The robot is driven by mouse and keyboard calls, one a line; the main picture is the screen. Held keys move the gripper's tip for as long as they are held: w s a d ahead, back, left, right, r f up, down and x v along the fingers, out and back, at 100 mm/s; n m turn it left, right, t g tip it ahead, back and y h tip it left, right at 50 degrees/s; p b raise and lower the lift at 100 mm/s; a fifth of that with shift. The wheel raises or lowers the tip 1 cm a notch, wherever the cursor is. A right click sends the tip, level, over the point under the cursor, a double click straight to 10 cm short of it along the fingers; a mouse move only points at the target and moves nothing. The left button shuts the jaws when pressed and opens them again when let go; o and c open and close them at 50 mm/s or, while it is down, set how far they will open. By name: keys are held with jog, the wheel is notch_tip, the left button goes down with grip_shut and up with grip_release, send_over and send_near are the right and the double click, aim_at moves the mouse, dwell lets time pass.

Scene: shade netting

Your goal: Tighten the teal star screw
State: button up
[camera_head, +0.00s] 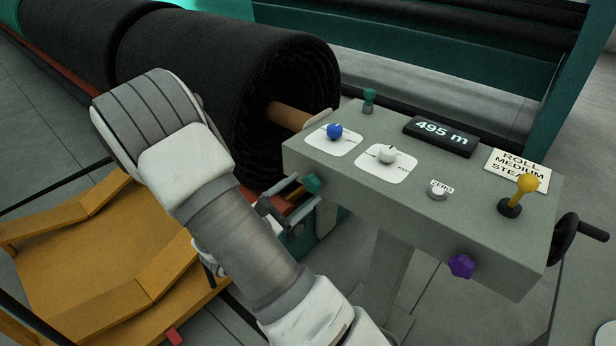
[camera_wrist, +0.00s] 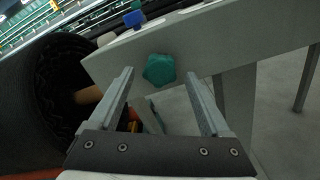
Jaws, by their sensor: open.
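The teal star screw (camera_head: 313,183) sits on the front face of the grey console, near its left end. In the wrist view the teal star screw (camera_wrist: 159,70) shows as a lobed knob between and just past the two fingertips. My gripper (camera_head: 299,191) is open and close in front of the screw. In the wrist view my gripper (camera_wrist: 159,77) has one finger on each side of the screw, and no contact shows. The exact gap in depth is hard to tell.
The grey console (camera_head: 300,150) carries a blue knob (camera_head: 334,131), a white knob (camera_head: 387,155), a small teal post (camera_head: 369,100), a yellow lever (camera_head: 525,186) and a display (camera_head: 440,134). A purple star screw (camera_head: 461,266) is on its front right.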

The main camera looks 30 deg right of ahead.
jog(key=shift+w+d, duration=0.1)
jog(key=shift+x, duration=1.2)
grip_shut()
jog(key=shift+f, duration=0.1)
